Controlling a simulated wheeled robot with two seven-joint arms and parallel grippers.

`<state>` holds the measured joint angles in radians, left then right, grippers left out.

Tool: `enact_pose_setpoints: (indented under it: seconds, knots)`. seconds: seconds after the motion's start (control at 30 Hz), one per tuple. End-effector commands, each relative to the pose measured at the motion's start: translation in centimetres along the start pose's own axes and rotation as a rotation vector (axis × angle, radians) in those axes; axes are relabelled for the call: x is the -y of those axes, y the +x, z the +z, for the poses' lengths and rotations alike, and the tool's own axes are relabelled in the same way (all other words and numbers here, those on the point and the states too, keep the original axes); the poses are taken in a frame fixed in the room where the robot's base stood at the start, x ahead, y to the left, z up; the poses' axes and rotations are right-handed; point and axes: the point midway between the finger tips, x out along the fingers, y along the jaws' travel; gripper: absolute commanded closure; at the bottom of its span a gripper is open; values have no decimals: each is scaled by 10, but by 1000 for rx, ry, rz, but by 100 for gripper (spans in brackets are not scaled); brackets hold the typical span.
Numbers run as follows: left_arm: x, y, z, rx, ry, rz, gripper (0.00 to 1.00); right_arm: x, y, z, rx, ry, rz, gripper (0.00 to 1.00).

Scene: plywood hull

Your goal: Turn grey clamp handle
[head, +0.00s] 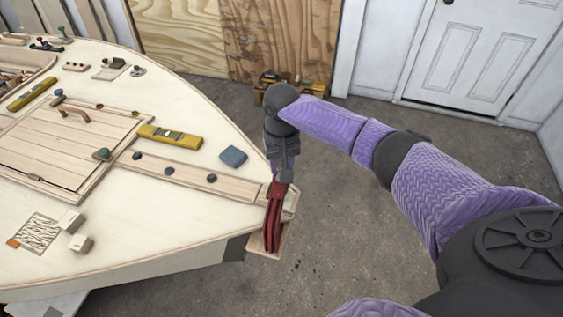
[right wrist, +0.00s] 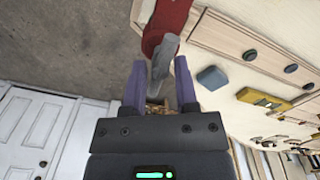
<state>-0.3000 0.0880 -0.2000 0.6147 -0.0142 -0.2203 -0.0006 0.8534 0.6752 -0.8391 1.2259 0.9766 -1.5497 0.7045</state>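A red clamp (head: 273,228) sits at the pointed end of the pale plywood hull. In the right wrist view the clamp's red body (right wrist: 167,22) is at the top, with its grey handle (right wrist: 162,58) pointing down toward me. My right gripper (head: 281,170) is just above the clamp. In the right wrist view its two purple fingers (right wrist: 160,75) are apart on either side of the grey handle, with gaps visible. In the head view the handle is mostly hidden by the gripper. My left gripper is not in view.
On the hull are a blue block (head: 233,156), a yellow level (head: 170,136), a wooden hatch (head: 60,150) and two small wood blocks (head: 81,243). A tool box (head: 290,84) stands on the floor by the plywood sheets. The concrete floor right of the hull is clear.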

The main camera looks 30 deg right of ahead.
Motion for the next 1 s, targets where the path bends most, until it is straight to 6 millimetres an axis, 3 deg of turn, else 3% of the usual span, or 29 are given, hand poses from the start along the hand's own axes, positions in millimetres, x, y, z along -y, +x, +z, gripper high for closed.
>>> enact_pose_setpoints:
  seconds: [0.03,0.17,0.67,1.0]
  knots:
    - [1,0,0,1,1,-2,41,0,0,0,0,0,0,75]
    - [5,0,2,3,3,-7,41,0,0,0,0,0,0,100]
    - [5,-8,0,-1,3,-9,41,0,-2,0,2,-63,1,100]
    - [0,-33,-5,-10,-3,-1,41,0,-3,1,4,-331,5,100]
